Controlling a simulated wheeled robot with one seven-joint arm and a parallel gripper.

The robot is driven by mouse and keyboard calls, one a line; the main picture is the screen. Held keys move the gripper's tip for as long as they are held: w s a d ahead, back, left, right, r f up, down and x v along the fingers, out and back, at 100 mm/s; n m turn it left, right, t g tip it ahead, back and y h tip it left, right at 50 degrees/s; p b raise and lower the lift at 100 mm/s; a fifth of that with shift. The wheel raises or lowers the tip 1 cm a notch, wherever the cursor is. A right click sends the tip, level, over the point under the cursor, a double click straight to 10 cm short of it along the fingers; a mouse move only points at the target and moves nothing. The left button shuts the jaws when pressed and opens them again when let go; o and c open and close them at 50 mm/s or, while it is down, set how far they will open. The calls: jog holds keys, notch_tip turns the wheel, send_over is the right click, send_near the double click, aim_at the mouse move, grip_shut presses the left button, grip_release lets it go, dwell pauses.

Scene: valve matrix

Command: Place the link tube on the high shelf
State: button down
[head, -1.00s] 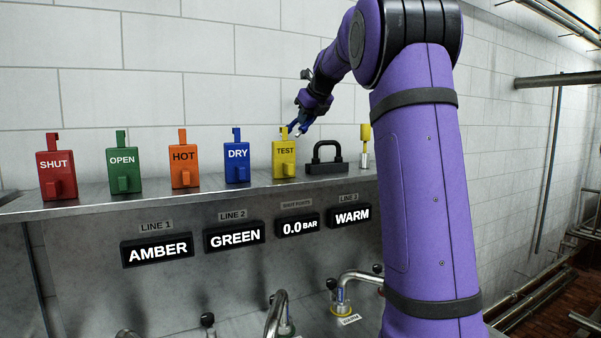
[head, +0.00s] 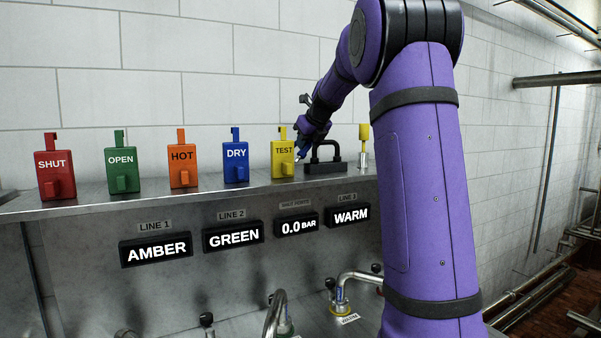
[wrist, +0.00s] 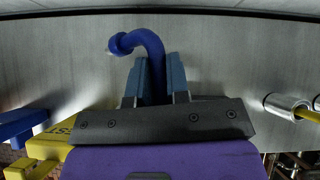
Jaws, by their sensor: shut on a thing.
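The link tube is a blue, curved tube (wrist: 150,48) with a hooked, rounded end, seen in the wrist view. My gripper (wrist: 157,80) is shut on it, with one finger on each side of its straight part. Behind the tube is the bare grey metal of the high shelf (wrist: 230,60). In the head view my gripper (head: 299,153) is low over the shelf (head: 210,193), close to the yellow TEST block and the black handled block. The tube is hard to make out there, and I cannot tell whether it touches the shelf.
On the shelf stand SHUT, OPEN, HOT and DRY blocks, the yellow TEST block (head: 283,160), a black block with a loop handle (head: 325,166) and a metal cylinder with a yellow top (head: 364,150). Displays hang below the shelf edge. The tiled wall is behind.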

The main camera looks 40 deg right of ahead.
jog(key=c, duration=1.3)
grip_release()
jog(key=shift+o, duration=0.2)
jog(key=shift+d, duration=0.1)
jog(key=d+r, duration=0.5)
jog(key=d, duration=0.1)
jog(key=shift+s, duration=0.45)
jog(key=shift+r, duration=0.15)
notch_tip(320, 180, up, 8)
jog(key=d, duration=0.2)
jog(key=shift+s, duration=0.15)
jog(key=shift+s, duration=0.15)
